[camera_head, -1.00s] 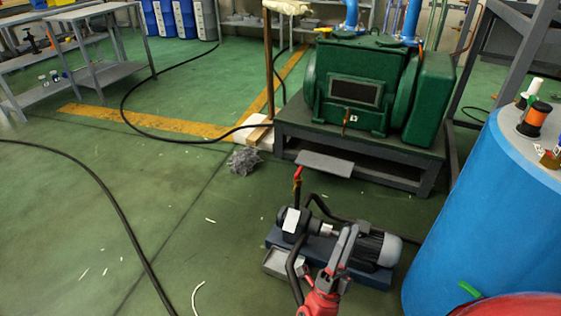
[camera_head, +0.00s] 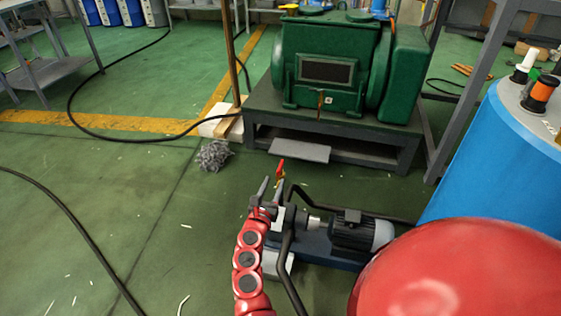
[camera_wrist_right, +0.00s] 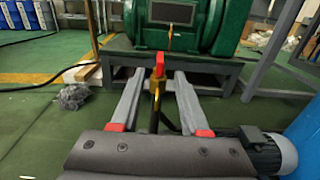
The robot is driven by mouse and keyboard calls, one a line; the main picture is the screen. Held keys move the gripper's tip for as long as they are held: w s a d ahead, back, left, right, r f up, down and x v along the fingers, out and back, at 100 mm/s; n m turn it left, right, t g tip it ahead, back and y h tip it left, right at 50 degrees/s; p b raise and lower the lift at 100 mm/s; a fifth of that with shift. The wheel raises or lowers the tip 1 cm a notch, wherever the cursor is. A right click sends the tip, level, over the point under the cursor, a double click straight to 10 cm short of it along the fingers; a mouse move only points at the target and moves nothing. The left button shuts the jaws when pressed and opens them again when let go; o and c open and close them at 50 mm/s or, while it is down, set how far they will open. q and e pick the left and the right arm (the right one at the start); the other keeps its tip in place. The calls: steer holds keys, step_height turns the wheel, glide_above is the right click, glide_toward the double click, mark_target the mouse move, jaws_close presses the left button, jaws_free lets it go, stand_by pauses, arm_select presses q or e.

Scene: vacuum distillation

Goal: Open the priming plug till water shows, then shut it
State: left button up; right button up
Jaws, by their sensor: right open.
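A small pump with a motor (camera_head: 362,230) sits on a blue base on the floor. A brass fitting with a red handle (camera_head: 281,172) stands upright at the pump's left end; I cannot tell whether this is the priming plug. My right gripper (camera_head: 271,187) is open and empty beside it. In the right wrist view, the brass fitting (camera_wrist_right: 156,87) and its red top show between the spread fingers of the gripper (camera_wrist_right: 159,73), with gaps on both sides. The pump body is partly hidden by my right arm and gripper. No water shows. My left gripper is not in view.
A green machine (camera_head: 332,68) stands on a grey metal stand (camera_head: 385,140) behind the pump. A blue drum (camera_head: 490,170) is at right. Dark hoses (camera_head: 75,235) lie on the floor, and a grey tangled clump (camera_head: 213,155) lies left of the stand. Open floor is at left.

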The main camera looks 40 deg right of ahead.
mark_target(283, 160)
steer(key=b+x, duration=0.2)
steer(key=x, duration=0.8)
steer(key=shift+w+d+f, duration=0.15)
steer(key=shift+d, duration=0.1)
steer(key=shift+w+d, duration=0.35)
steer(key=shift+d, duration=0.15)
jaws_close()
